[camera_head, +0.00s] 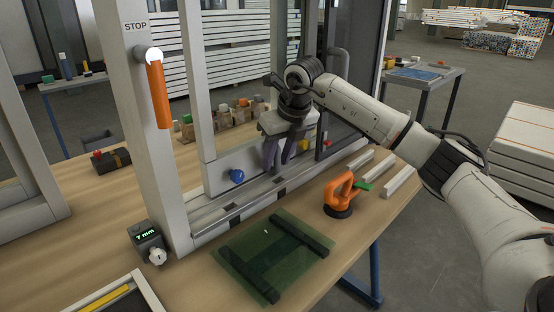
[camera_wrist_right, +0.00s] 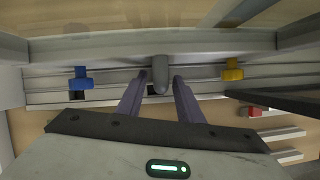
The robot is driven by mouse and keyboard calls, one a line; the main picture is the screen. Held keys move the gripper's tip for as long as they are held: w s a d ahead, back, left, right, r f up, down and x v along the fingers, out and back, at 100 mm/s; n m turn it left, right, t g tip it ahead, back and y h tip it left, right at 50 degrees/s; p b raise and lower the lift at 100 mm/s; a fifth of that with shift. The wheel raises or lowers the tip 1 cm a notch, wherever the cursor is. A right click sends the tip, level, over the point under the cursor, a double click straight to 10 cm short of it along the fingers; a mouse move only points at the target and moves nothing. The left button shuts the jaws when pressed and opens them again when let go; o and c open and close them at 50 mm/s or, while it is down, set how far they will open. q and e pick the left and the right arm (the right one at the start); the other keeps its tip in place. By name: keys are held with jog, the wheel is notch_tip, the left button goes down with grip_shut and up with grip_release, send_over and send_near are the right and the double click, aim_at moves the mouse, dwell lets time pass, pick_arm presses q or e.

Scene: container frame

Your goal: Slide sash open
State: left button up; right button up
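The pale sash (camera_head: 216,172) stands in an upright light-grey frame (camera_head: 121,90) on the wooden bench. A blue knob (camera_head: 237,176) and a yellow knob (camera_head: 304,145) sit along its lower part; the wrist view also shows the blue knob (camera_wrist_right: 80,78) and the yellow knob (camera_wrist_right: 232,70). My right gripper (camera_head: 278,158) is in front of the lower rail, between the knobs. In the wrist view its two fingers (camera_wrist_right: 160,76) stand apart on either side of a grey rounded handle (camera_wrist_right: 160,72), with visible gaps. My left gripper is out of view.
An orange suction lifter (camera_head: 341,194) and a green glass pane (camera_head: 272,255) with dark bars lie in front of the frame. A gauge reading what looks like 7 mm (camera_head: 148,236) stands at the left post. An orange lever (camera_head: 158,95) hangs under a STOP label.

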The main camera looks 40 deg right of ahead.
jog(key=shift+f, duration=0.15)
grip_shut()
jog(key=shift+d, duration=0.3)
jog(key=d+p, duration=0.1)
jog(key=d, duration=0.2)
jog(key=shift+w+d+p, duration=0.2)
jog(key=shift+d+p, duration=0.1)
jog(key=shift+p, duration=0.05)
grip_release()
jog(key=shift+a, duration=0.1)
